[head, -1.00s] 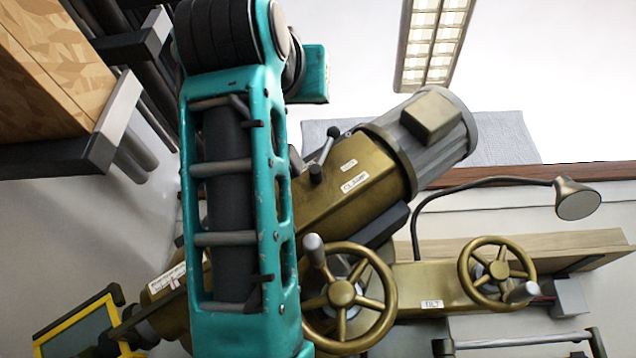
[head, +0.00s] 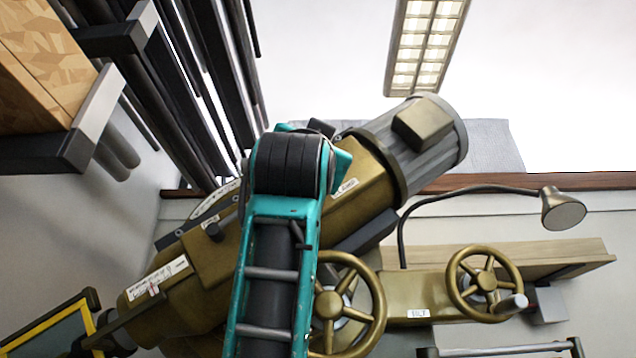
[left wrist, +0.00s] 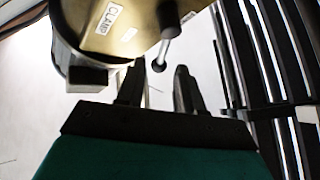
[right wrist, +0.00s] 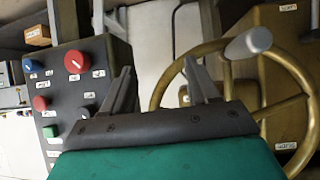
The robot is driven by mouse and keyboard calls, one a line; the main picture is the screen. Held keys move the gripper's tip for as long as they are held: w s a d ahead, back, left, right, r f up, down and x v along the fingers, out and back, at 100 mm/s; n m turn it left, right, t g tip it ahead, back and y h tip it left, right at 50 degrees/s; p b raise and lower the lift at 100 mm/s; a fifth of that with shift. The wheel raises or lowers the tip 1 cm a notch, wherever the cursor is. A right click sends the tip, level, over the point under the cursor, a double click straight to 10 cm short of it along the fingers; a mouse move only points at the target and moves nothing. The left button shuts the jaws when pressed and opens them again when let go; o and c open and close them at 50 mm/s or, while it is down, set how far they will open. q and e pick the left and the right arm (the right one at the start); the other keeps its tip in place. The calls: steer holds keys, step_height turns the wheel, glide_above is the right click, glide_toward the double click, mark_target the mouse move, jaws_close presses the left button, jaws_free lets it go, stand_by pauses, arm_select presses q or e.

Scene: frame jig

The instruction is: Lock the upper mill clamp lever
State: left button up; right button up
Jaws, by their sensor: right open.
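The upper mill clamp lever (left wrist: 166,48) is a short metal rod with a dark ball knob, beside a CLAMP label on the brass mill head (left wrist: 105,25). My left gripper (left wrist: 157,78) is open, with the knob in line with the gap between its fingertips; I cannot tell whether a finger touches it. In the head view my teal arm covers the lever area on the mill head (head: 205,262). My right gripper (right wrist: 160,80) is open and empty, in front of the brass handwheel (right wrist: 178,72) and next to the control panel.
The control panel (right wrist: 75,85) has red, blue and green controls. In the head view the motor (head: 425,140), lamp (head: 563,209) and tilt handwheel (head: 484,283) are at the right. Dark bars (head: 180,95) stand at upper left. White wall shows above the motor.

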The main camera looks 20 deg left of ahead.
arm_select(q)
steer(key=p+x, duration=0.1)
steer(key=x, duration=0.3)
steer(key=shift+w+r, duration=0.2)
steer(key=shift+r, duration=0.15)
jaws_close()
